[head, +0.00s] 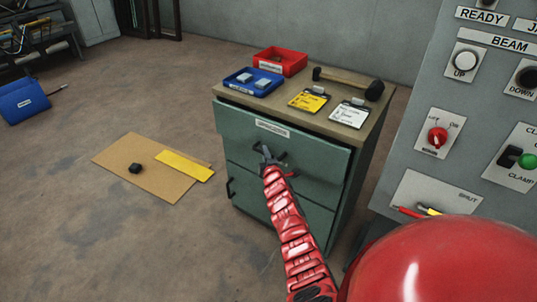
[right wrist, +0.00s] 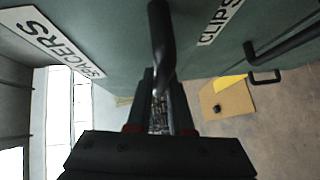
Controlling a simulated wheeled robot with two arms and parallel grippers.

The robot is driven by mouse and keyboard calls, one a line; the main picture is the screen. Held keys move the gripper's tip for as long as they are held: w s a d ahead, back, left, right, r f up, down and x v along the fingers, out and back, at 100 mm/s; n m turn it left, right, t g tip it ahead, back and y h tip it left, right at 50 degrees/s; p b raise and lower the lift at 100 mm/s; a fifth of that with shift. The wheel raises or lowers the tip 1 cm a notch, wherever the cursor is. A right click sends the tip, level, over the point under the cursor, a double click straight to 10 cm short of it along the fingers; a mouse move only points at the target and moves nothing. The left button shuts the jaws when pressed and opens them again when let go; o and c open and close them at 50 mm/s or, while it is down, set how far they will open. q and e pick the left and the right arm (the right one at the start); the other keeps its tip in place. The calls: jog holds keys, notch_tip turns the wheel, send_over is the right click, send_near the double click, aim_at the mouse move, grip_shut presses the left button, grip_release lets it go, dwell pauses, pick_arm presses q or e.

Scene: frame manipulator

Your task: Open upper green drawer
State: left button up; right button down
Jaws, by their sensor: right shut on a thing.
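The green cabinet (head: 340,200) stands in the middle of the head view. Its upper green drawer (head: 235,124) bears a white label on its front, which stands slightly out from under the worktop with a thin dark gap above it. My right gripper (head: 267,157) is at the drawer front, shut on its black handle. In the right wrist view the dark handle bar (right wrist: 161,40) runs in between the fingers of my right gripper (right wrist: 160,95). Labels reading SPACERS (right wrist: 58,42) and CLIPS (right wrist: 218,22) show there. My left gripper is not in view.
On the worktop (head: 335,128) lie a blue tray (head: 252,90), a red tray (head: 280,68), two clipboards and a mallet (head: 350,82). A grey control panel (head: 440,100) stands close on the right. Cardboard (head: 125,165) lies on the floor at left; floor before the cabinet is clear.

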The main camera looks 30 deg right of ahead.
jog(key=s+a+b, duration=0.5)
jog(key=a, duration=0.7)
jog(key=s+a+b, duration=0.4)
jog(key=a+b, duration=0.2)
jog(key=a, duration=0.5)
jog(key=shift+s+a, duration=0.35)
jog(key=shift+s, duration=0.05)
jog(key=c, duration=0.8)
grip_release()
